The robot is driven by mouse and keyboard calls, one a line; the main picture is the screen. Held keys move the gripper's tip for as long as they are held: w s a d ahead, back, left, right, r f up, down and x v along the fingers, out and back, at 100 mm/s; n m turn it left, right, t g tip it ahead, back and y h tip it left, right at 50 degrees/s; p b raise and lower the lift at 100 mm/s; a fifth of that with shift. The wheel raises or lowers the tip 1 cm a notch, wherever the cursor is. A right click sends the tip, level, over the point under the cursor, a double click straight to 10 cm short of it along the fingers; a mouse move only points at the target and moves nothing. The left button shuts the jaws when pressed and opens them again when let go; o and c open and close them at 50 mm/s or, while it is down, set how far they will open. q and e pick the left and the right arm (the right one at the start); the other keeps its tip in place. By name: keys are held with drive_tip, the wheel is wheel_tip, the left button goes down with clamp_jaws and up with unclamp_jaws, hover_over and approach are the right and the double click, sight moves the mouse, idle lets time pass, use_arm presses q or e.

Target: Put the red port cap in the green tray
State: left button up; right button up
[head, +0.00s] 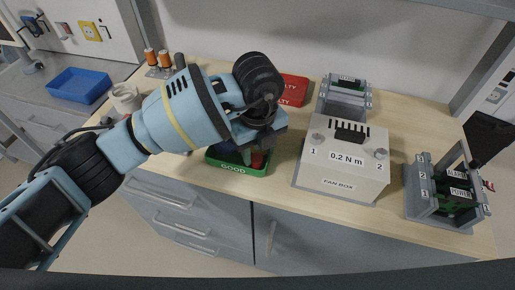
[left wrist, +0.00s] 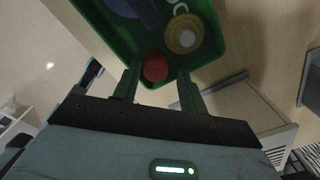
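The green tray (head: 238,170), marked GOOD, stands on the bench below my left gripper (head: 258,148). In the left wrist view its green wall (left wrist: 218,42) runs around several parts. The red port cap (left wrist: 156,68) shows there between the two fingertips, at the near side of the tray. A gap shows on each side of the cap, so the gripper is open. In the head view the red cap (head: 257,160) shows low at the tray, partly hidden by the gripper. Whether it touches the tray floor I cannot tell. My right gripper is out of view.
In the tray lie a pale ringed disc (left wrist: 184,38) and a blue part (left wrist: 145,10). A red tray (head: 294,90) is behind the gripper. The fan box (head: 340,172) stands to the right, a grey card rack (head: 424,203) farther right. A blue bin (head: 80,85) is far left.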

sight(257, 157)
use_arm(q)
drive_tip(key=shift+s+a+f, duration=0.15)
drive_tip(key=shift+a+f, duration=0.05)
drive_tip(key=shift+f, duration=0.3)
drive_tip(key=shift+r, duration=0.2)
wheel_tip(257, 157, up, 13)
drive_tip(key=shift+r+p, duration=0.15)
drive_tip(key=shift+p, duration=0.15)
